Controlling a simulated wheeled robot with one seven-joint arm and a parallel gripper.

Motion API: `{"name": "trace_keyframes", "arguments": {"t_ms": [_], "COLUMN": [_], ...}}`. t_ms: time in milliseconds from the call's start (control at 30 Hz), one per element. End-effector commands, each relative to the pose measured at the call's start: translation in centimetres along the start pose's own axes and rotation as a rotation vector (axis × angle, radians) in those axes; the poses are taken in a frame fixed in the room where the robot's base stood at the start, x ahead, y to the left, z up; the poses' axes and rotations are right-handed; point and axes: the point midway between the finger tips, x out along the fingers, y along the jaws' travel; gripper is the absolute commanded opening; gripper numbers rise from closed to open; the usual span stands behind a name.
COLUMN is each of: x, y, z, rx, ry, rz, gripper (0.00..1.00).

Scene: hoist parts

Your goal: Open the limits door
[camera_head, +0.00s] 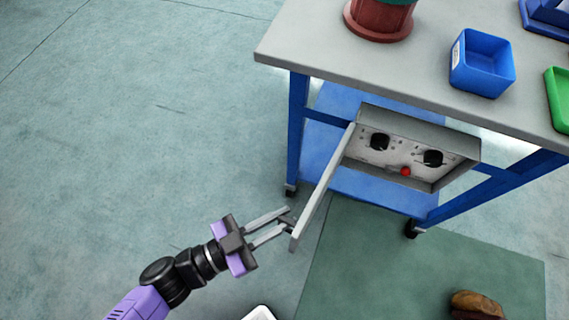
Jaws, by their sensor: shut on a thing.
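The limits door (325,187) is a grey panel hinged on the left side of a grey box (420,127) under the tabletop. It stands swung far out toward the camera. The box's inside shows two dark round dials (433,158) and a red button (406,171). My gripper (287,220) is at the door's free lower end, with its two grey fingers around a small dark part there, which looks like the door's handle (287,222). Exact finger contact is too small to see.
The box hangs from a grey-topped table (330,50) with blue legs and casters. On top are a dark red round base (378,22), a blue bin (482,62) and a green bin (561,98). A brown object (476,304) lies on the green mat (400,270). Floor at left is clear.

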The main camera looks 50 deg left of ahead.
Motion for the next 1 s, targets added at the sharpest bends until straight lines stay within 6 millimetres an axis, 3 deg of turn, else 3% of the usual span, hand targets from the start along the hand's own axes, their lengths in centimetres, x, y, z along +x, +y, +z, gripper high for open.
{"name": "trace_keyframes", "arguments": {"t_ms": [33,600,633,700,1000], "x": [0.34,0.5,0.51,0.52,0.09], "y": [-0.16,-0.35,-0.34,-0.34,-0.47], "z": [-0.81,-1.05,-1.05,-1.05,-1.05], "rx": [-0.001,-0.002,-0.003,-0.002,0.0], "ry": [0.022,0.028,0.028,0.028,0.026], "rz": [0.018,0.047,0.047,0.047,0.043], "gripper": [0.0,0.0,0.19,0.33,0.33]}}
